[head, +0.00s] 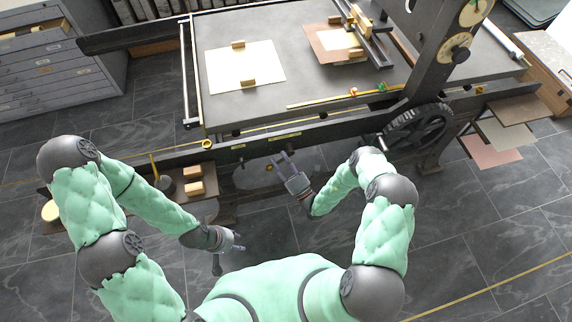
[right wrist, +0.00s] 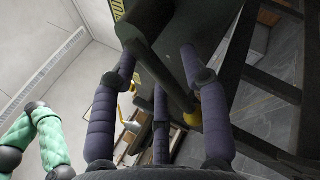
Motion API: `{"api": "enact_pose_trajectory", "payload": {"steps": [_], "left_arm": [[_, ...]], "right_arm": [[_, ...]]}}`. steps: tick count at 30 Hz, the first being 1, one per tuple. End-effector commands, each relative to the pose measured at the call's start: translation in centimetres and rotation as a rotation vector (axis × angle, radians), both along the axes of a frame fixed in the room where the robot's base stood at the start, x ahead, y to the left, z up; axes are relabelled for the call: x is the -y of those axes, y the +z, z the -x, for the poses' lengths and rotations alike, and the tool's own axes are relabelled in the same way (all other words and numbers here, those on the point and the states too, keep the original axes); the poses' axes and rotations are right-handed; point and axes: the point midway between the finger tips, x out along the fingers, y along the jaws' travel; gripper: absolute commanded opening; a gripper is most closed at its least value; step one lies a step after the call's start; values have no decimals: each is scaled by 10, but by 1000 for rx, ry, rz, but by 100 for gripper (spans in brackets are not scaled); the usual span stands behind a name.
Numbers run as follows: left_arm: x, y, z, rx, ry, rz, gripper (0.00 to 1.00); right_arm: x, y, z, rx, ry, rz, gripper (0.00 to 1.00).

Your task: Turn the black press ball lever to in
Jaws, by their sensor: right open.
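In the right wrist view, a dark rod with a brass-coloured ball (right wrist: 192,118) at its end, which looks like the ball lever (right wrist: 168,82), slants down to the right from the press frame. It shows between the spread fingers of my right gripper (right wrist: 155,75). I cannot tell whether any finger touches it. In the head view my right gripper (head: 281,160) is open at the press's front edge, and a small brass spot (head: 270,167) shows beside its fingers. My left gripper (head: 230,257) is open and empty, low over the floor.
The press bed (head: 300,85) holds a pale sheet (head: 245,70) with wooden blocks. A black gear wheel (head: 418,127) stands right of my right arm. A low shelf with wooden blocks (head: 195,188) lies left. A grey drawer cabinet (head: 60,70) stands at far left. Open floor lies right.

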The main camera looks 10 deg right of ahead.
Motion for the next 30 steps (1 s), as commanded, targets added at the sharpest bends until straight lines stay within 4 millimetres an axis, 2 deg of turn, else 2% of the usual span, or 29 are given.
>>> {"api": "enact_pose_trajectory", "payload": {"steps": [5,18,24,30], "left_arm": [[0,0,0,0,0,0,40],[0,0,0,0,0,0,40],[0,0,0,0,0,0,40],[0,0,0,0,0,0,40]], "right_arm": [[7,-9,16,-5,-4,-2,45],[35,-43,82,-2,-4,-1,45],[40,-50,96,-1,-1,-1,45],[41,-52,99,-1,0,-1,45]]}}
